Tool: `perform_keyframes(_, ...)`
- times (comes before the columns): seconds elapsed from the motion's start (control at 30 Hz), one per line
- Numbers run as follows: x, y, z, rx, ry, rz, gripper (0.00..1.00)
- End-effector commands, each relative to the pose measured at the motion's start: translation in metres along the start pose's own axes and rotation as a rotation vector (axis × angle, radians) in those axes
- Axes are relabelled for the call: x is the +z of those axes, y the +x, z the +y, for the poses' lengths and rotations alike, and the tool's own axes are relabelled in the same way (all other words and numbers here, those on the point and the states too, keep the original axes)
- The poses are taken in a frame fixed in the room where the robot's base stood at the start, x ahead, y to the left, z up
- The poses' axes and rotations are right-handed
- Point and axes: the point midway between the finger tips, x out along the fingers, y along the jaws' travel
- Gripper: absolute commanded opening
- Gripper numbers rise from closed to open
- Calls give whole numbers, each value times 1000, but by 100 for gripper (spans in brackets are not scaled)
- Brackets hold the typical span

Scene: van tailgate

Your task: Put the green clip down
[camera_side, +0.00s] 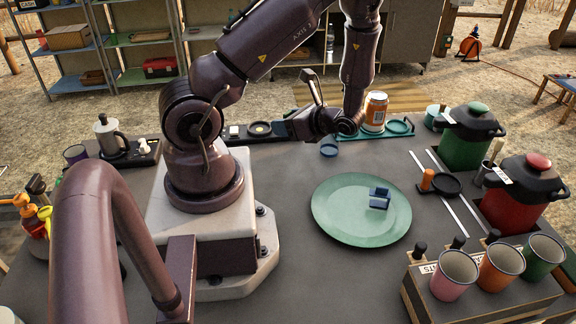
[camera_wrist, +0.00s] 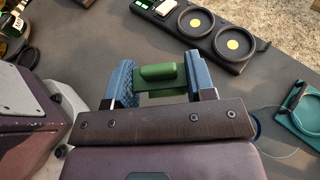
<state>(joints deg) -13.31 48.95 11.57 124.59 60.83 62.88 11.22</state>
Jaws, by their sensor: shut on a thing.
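The green clip (camera_wrist: 158,78) is held between the two blue finger pads of my gripper (camera_wrist: 160,84) in the wrist view. The pads press on it from left and right, and grey tabletop shows around it. In the side view my gripper (camera_side: 292,129) is low over the back of the table, beside the black tray with round wells (camera_side: 258,130). I cannot make out the clip there, nor tell if it touches the table.
A green plate (camera_side: 338,222) with a blue clip (camera_side: 380,198) on it lies mid-table. A teal tray (camera_side: 400,127) with an orange can (camera_side: 375,112) stands at the back. Mugs (camera_side: 500,268) and jugs (camera_side: 468,135) line the right side. Grey table between gripper and plate is mostly clear.

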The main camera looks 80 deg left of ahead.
Motion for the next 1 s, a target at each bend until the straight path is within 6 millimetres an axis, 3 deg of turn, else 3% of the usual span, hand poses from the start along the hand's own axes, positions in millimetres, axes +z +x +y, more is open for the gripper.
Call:
perform_keyframes(0.7,-86,36,0,2,2,-1,28)
perform_keyframes(1.0,-96,40,0,1,-3,0,28)
